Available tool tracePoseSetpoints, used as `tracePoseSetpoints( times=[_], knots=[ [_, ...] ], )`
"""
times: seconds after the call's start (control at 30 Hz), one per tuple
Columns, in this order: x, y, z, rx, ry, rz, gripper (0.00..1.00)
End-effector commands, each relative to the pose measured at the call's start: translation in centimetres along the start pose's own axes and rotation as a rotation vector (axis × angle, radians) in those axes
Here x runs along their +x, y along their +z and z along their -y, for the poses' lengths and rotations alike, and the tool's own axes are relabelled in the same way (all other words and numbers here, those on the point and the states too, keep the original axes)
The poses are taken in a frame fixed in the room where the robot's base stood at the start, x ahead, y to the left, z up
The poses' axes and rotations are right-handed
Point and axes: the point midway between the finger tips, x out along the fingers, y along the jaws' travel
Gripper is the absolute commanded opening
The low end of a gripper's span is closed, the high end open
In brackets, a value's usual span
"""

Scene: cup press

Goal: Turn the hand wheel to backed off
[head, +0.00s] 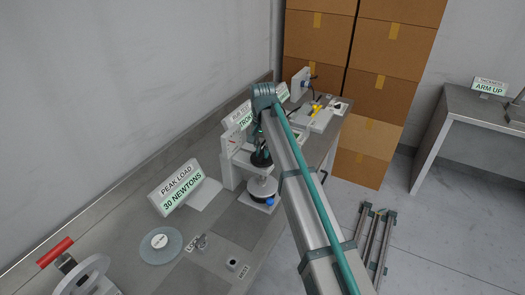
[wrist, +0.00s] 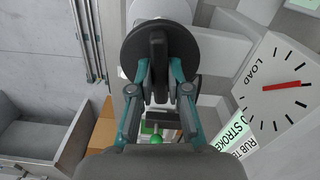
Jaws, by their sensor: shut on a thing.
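The hand wheel (wrist: 132,45) is a dark round disc with a raised bar across its middle, seen close up in the wrist view. My gripper (wrist: 160,70) has its two teal fingers closed on either side of that bar. In the head view my gripper (head: 260,152) points down at the top of the press, and the wheel there is mostly hidden by my arm. The white press frame (head: 229,165) stands on the bench. A white dial marked LOAD (wrist: 277,95) with a red pointer is right of the wheel in the wrist view.
A sign reading PEAK LOAD 30 NEWTONS (head: 180,187) stands left of the press. A grey-blue disc (head: 161,246) and a red-handled device (head: 75,270) lie nearer on the bench. Stacked cartons (head: 385,50) stand behind. A second table (head: 462,110) is at right.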

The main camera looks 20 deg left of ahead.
Motion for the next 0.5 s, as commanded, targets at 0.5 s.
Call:
tracePoseSetpoints(
  times=[0.5],
  knots=[
    [0.06,-0.06,0.01,-0.206,0.0,0.0,0.0]
  ],
)
